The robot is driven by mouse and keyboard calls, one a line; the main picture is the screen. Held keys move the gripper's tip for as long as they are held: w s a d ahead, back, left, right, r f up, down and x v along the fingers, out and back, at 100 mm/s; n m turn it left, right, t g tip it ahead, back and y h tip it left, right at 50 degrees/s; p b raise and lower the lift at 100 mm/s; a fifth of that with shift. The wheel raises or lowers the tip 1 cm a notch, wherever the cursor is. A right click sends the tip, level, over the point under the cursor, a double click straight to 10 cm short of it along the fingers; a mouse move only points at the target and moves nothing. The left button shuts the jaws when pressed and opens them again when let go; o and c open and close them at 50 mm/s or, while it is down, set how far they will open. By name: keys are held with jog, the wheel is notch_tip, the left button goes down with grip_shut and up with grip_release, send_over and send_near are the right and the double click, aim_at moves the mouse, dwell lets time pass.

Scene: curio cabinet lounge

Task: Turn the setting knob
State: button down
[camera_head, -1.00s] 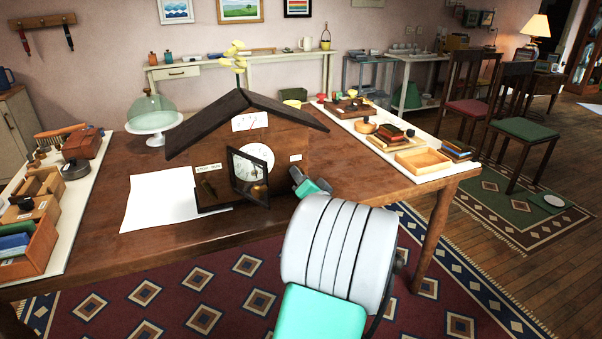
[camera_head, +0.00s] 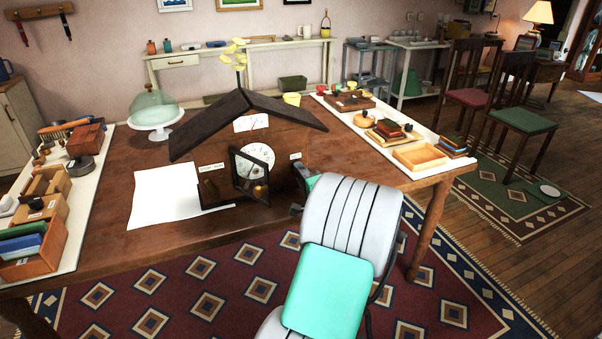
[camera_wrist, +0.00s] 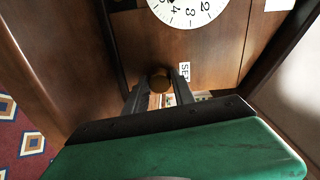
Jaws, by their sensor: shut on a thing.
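A dark wooden house-shaped clock (camera_head: 222,150) stands on the brown table, with a white dial (camera_head: 262,154) in its front. My gripper (camera_wrist: 159,92) is shut on this knob, one dark finger on each side. In the head view my own arm hides the fingertips and the knob, at the clock's lower right.
A dark-framed glass door (camera_head: 236,172) stands open at the clock's front. White paper (camera_head: 165,195) lies left of it. A board with boxes (camera_head: 72,215) lines the left table edge; a tray (camera_head: 420,157) lies at right. A glass-domed stand (camera_head: 155,117) is behind.

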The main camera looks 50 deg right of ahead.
dwell(0.4)
jog(key=c, duration=1.1)
grip_release()
jog(key=shift+o, duration=0.2)
jog(key=v, duration=0.7)
jog(key=shift+s+a, duration=0.2)
jog(key=shift+s, duration=0.15)
